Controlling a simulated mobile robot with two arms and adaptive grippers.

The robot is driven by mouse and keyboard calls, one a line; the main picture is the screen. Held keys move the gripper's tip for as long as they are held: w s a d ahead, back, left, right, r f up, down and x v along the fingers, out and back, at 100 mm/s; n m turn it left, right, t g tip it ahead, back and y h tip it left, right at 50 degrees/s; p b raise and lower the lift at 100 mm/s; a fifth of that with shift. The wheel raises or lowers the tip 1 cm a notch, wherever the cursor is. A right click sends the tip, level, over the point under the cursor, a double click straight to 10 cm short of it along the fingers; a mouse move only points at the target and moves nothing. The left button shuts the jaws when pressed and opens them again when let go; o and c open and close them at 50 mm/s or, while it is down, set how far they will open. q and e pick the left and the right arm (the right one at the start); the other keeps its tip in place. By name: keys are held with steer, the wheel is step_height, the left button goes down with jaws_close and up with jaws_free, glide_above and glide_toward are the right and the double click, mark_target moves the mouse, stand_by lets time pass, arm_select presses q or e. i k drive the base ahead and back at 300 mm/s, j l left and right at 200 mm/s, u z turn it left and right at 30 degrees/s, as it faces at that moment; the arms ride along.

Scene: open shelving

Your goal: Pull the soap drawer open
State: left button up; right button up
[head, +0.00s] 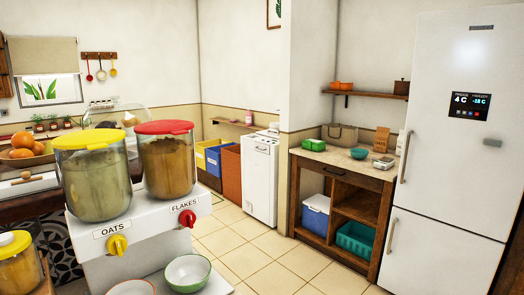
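A slim white appliance that looks like a washing machine (260,180) stands on the tiled floor in the middle distance, against the corner of the wall. A small dark mark shows on its upper front. It is too small and far off to tell a soap drawer or its handle apart. Neither of my grippers shows in the head view.
A cereal dispenser (140,232) labelled oats and flakes stands close in front at left, with bowls (188,272) below. Coloured bins (231,165) stand left of the white appliance. A wooden shelf unit (368,205) and a fridge (445,150) stand right. Floor tiles (262,258) are clear between.

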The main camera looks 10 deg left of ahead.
mark_target(260, 146)
steer(key=i+l+z, duration=0.55)
steer(key=i, duration=0.85)
steer(key=i+l, duration=0.15)
steer(key=i, duration=0.4)
steer(key=i+j+u, duration=0.25)
steer(key=u, duration=0.2)
steer(key=i+u, duration=0.95)
steer(key=i+l+u, duration=0.15)
steer(key=u, duration=0.3)
steer(key=i+u, duration=0.3)
steer(key=i, duration=1)
